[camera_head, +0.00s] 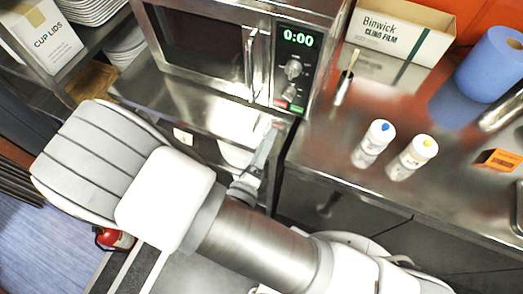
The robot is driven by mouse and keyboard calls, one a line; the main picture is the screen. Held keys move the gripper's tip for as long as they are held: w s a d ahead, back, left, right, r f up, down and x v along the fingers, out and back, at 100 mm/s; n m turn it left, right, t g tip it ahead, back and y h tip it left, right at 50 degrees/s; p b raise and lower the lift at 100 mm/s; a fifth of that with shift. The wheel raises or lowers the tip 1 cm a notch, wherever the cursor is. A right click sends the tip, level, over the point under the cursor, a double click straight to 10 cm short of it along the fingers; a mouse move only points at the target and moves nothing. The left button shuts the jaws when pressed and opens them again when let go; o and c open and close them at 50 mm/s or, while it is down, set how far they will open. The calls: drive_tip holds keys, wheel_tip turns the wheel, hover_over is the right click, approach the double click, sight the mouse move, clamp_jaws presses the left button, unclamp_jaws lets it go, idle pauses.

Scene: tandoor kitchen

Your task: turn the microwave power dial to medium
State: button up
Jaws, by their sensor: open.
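The microwave (203,45) stands on the steel counter at the top centre, its door shut. Its control panel, on the right of the door, has a lit display (298,38) reading 0:00. Below it is a round metallic dial (293,69), with what looks like a second, smaller knob (290,92) under it. The dial markings are too small to read. My gripper (268,137) is below the panel, near the counter's front edge, apart from the dial. Only a narrow grey part of it shows, partly hidden by my arm; it is open and nothing shows in it.
A vertical door handle (252,62) stands out left of the panel. Two white bottles (373,143) (411,158), a cling film box (401,28) and a blue roll (490,65) stand further right.

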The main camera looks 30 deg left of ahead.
drive_tip(key=shift+s+d, duration=0.15)
drive_tip(key=shift+s, duration=0.95)
drive_tip(key=shift+r, duration=0.1)
drive_tip(key=w+d+r+m+g+h, duration=0.2)
drive_tip(key=d+r+m+g+h, duration=0.2)
drive_tip(key=d+m, duration=0.45)
drive_tip(key=w+d+r+m+g+h, duration=0.35)
drive_tip(key=d+m, duration=0.35)
drive_tip(key=m, duration=0.3)
drive_tip(key=w+d+r+m+g+h, duration=0.2)
drive_tip(key=d+r+m+g+h, duration=0.3)
drive_tip(key=d+m, duration=0.4)
drive_tip(key=s+d+r+m+y, duration=0.2)
drive_tip(key=r+m+y, duration=0.3)
drive_tip(key=m, duration=0.7)
drive_tip(key=s+d+r+m+y, duration=0.2)
drive_tip(key=d+r+m+y, duration=0.2)
drive_tip(key=r+m, duration=0.3)
drive_tip(key=m+t+y, duration=0.1)
drive_tip(key=m, duration=0.4)
drive_tip(key=shift+r, duration=0.3)
